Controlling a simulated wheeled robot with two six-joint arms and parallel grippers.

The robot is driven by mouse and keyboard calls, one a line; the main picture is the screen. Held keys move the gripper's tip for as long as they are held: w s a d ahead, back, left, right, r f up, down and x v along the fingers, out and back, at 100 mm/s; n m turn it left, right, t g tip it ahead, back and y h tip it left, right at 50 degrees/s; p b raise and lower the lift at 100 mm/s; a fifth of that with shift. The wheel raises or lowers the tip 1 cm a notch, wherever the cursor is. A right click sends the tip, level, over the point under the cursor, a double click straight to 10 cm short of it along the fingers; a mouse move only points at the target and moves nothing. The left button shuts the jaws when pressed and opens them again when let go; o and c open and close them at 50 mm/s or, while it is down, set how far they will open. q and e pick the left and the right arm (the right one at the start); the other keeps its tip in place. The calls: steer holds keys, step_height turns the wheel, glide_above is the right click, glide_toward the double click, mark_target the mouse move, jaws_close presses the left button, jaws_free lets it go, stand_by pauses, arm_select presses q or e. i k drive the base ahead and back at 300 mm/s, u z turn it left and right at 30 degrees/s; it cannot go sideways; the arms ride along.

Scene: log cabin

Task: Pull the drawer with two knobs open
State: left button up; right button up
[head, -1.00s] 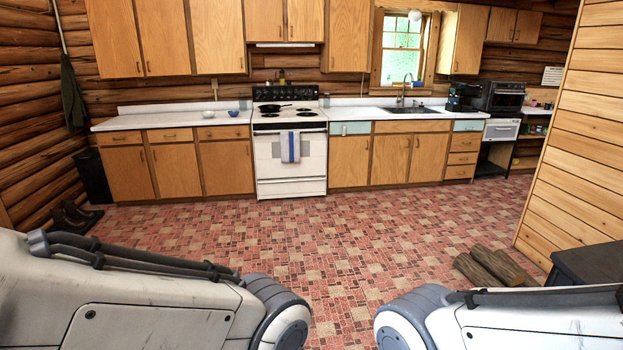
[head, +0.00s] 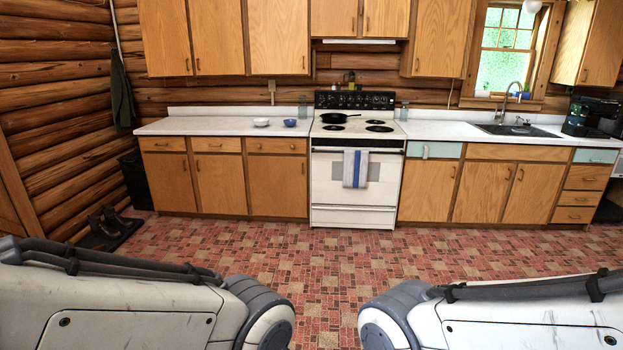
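In the head view, a row of wooden drawers runs under the white counter left of the stove. The drawer nearest the stove (head: 276,146) is shut and appears to carry two small knobs, though they are tiny at this distance. The left drawer (head: 163,144) and the middle drawer (head: 217,145) are shut and seem to have single handles. Both my arms show at the bottom of the view, far from the drawers across the floor. Neither gripper is in view.
A white stove (head: 356,175) with a pan (head: 338,117) and hanging towel stands right of the drawers. Boots (head: 108,225) sit on a mat at the left wall. The patterned floor (head: 290,250) ahead is clear.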

mark_target(276, 145)
steer(key=u, duration=0.25)
steer(key=i, duration=2)
steer(key=u, duration=0.25)
steer(key=i, duration=2.95)
